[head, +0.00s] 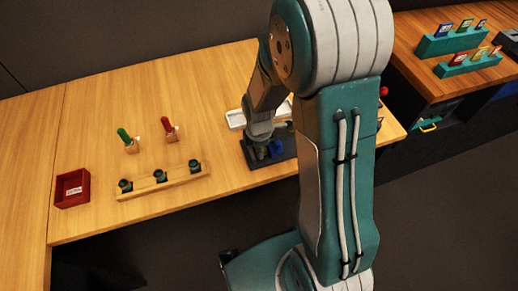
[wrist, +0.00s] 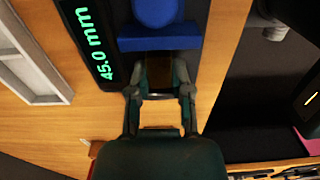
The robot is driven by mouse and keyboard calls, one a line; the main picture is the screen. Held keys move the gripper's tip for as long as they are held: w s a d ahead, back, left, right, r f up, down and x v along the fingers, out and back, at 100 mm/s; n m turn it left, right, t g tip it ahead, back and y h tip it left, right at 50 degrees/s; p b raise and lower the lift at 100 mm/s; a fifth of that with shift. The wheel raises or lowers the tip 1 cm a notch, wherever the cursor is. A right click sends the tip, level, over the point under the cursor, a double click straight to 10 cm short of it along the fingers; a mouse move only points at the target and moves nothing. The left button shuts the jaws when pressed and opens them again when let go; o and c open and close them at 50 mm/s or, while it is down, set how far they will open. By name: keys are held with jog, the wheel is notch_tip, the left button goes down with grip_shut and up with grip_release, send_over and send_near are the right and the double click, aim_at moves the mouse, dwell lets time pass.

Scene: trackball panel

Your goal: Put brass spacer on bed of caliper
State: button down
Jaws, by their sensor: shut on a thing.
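The caliper is a dark device with a green "45.0 mm" readout and a blue block (wrist: 160,43) across it in the wrist view. In the head view its dark base (head: 287,155) lies at the table's front edge, partly hidden by my arm. My gripper (wrist: 160,75) points down over the caliper, next to the blue block. It is shut on the brass spacer (wrist: 158,82), a dim brownish piece between the fingers. I cannot tell whether the spacer touches the bed. In the head view my gripper (head: 262,153) hides the spacer.
A white tray (head: 236,119) stands behind the caliper; its frame shows at left in the wrist view (wrist: 32,60). Left on the table are a wooden rack (head: 160,184), green and red-handled tools (head: 124,137) and a red box (head: 72,188). Clear wood lies between.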

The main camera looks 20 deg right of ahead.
jog(key=c, duration=0.5)
grip_release()
jog(key=shift+a+f, duration=0.1)
jog(key=shift+c, duration=0.2)
notch_tip(320, 180, up, 12)
jog(key=s+r+m+t, duration=0.5)
jog(key=s+r+m, duration=0.9)
jog(key=m, duration=0.4)
jog(key=shift+r+t, duration=0.3)
jog(key=shift+r, duration=0.1)
